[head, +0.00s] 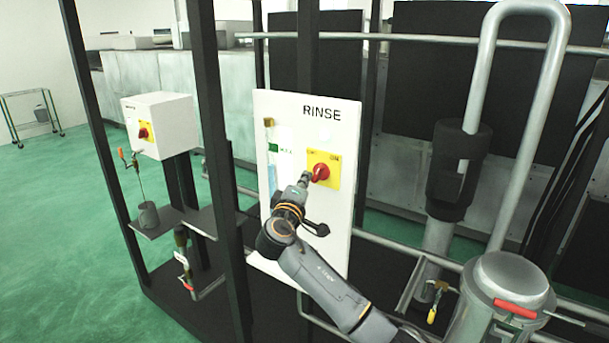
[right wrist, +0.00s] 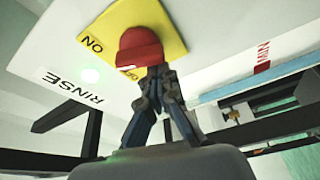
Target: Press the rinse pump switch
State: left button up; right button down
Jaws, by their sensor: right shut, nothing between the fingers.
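The rinse panel (head: 290,115) is a white board marked RINSE, mounted on a dark frame in the middle of the head view. Its switch is a red knob (head: 320,172) on a yellow plate (head: 331,160). In the right wrist view the red knob (right wrist: 138,45) sits just beyond my fingertips, with ON readable on the yellow plate (right wrist: 98,43). My right gripper (head: 306,179) is shut and empty, its tips at the lower left of the knob. In the right wrist view the fingertips (right wrist: 157,76) overlap the knob's edge; I cannot tell whether they touch. My left gripper is not in view.
A white box (head: 172,112) with another red knob on yellow stands to the left. A clear tube (head: 271,178) with blue liquid runs down the panel's left side. Dark posts (head: 209,110) stand beside it. Pipes and a metal vessel (head: 510,280) are at the right.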

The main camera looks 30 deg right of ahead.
jog(key=shift+s+n+y+p, duration=0.15)
jog(key=shift+n+y+p, duration=0.35)
jog(key=shift+n, duration=0.4)
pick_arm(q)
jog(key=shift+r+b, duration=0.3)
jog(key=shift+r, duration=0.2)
pick_arm(e)
jog(key=shift+s+d+f, duration=0.15)
jog(key=shift+s+f, duration=0.1)
jog(key=shift+f, duration=0.2)
jog(key=shift+d, duration=0.1)
jog(key=shift+f, duration=0.1)
